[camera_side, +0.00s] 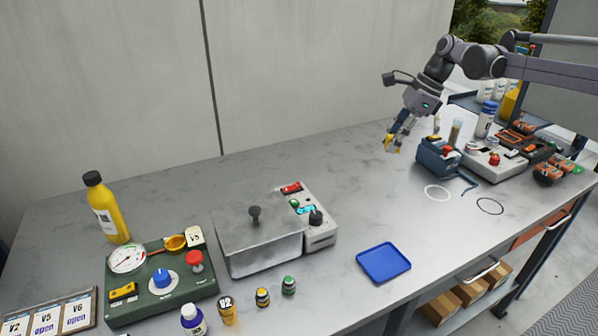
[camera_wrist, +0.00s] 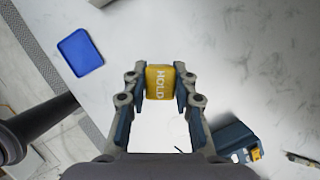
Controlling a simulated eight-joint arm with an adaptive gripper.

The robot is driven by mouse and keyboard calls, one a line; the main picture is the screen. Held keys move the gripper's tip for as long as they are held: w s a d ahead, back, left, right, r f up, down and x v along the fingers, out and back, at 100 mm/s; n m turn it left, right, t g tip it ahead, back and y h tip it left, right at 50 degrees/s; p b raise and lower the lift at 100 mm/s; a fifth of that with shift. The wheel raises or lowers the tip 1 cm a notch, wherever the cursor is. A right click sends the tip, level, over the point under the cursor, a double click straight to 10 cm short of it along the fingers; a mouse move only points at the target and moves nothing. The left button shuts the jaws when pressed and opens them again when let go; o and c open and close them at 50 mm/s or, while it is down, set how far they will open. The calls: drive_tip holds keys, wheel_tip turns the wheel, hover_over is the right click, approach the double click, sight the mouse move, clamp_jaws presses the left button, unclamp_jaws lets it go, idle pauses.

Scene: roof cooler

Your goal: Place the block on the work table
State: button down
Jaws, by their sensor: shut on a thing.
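A yellow block (camera_wrist: 160,82) with the word HOLD on it is between the two fingers of my gripper (camera_wrist: 158,88) in the wrist view. In the side view my gripper (camera_side: 393,142) is at the back right, shut on the yellow block (camera_side: 390,145), which it holds above the work table (camera_side: 345,190). The grey table top shows beneath it in both views. Part of the block is hidden by the fingers in the side view.
A blue tray (camera_side: 384,263) lies near the front edge. A metal box (camera_side: 260,238) and a green gauge panel (camera_side: 160,280) stand to the left. A blue device (camera_side: 436,157) stands just right of my gripper. White and black circles mark the table; its middle is clear.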

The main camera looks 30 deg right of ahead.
drive_tip(key=s+d+f+m+t, duration=0.1)
drive_tip(key=s+d+m, duration=0.1)
drive_tip(key=s+d, duration=0.4)
drive_tip(key=s+d+m, duration=0.1)
drive_tip(key=s+d, duration=0.2)
drive_tip(key=d, duration=0.6)
hover_over(398, 203)
drive_tip(key=s+d, duration=0.1)
drive_tip(key=shift+h, duration=0.3)
wheel_tip(398, 203, down, 12)
drive_tip(key=shift+f, duration=2.05)
drive_tip(key=shift+f, duration=0.2)
drive_tip(key=c, duration=1.1)
unclamp_jaws()
drive_tip(key=shift+o, duration=0.2)
drive_tip(key=shift+r, duration=0.15)
